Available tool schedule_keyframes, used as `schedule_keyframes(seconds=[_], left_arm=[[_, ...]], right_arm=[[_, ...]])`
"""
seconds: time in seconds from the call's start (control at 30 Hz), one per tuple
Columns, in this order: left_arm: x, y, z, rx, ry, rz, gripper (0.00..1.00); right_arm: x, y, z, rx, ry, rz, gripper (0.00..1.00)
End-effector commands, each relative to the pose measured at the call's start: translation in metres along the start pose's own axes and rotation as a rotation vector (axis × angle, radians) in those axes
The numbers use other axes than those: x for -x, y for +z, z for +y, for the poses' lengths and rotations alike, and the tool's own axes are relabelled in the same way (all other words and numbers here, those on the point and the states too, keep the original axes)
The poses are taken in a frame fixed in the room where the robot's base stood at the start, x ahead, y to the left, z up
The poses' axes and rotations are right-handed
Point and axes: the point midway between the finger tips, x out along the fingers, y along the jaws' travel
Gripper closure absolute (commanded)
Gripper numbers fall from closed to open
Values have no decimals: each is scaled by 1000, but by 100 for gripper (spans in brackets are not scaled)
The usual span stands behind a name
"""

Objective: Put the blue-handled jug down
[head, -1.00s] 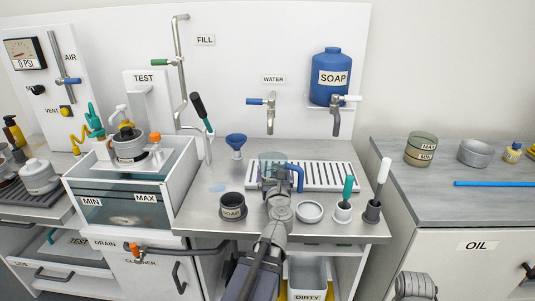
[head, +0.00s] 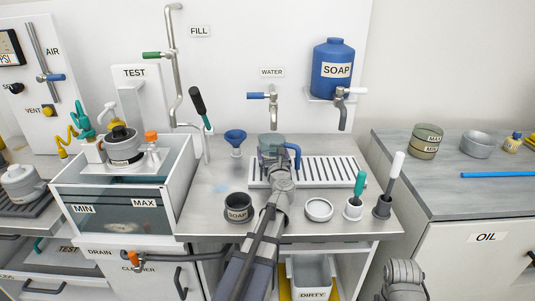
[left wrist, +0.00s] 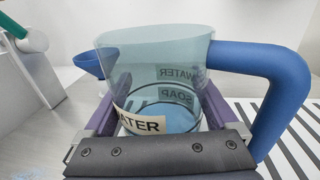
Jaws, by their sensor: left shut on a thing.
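The clear jug (head: 268,142) with a blue handle (head: 296,155) is upright at the left end of the slatted drain rack (head: 335,172), in front of the water tap. My left gripper (head: 273,158) is shut on the jug's body. In the left wrist view the jug (left wrist: 150,65) stands between the two jaws, with a WATER label in front and its handle (left wrist: 285,90) to the right. Its base is hidden, so I cannot tell whether it touches the rack.
A blue funnel (head: 235,142) is just left of the jug. The water tap (head: 272,115) hangs behind. Most of the rack's right side is clear.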

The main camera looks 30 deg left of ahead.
Motion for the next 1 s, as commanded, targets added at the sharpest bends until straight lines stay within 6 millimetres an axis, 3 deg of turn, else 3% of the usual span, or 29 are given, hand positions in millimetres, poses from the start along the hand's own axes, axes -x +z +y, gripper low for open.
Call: schedule_keyframes(seconds=[0.4,0.43,0.5,0.9,1.0], left_arm=[[2,-8,0,0,0,0,79],[2,-7,0,0,0,0,6],[2,-6,0,0,0,0,0],[2,0,0,0,0,0,0],[10,-3,5,0,-1,0,0]], right_arm=[[-8,0,0,0,0,0,50],[-7,0,0,0,0,0,50],[-6,0,0,0,0,0,50],[0,0,0,0,0,0,50],[-3,0,0,0,0,0,50]])
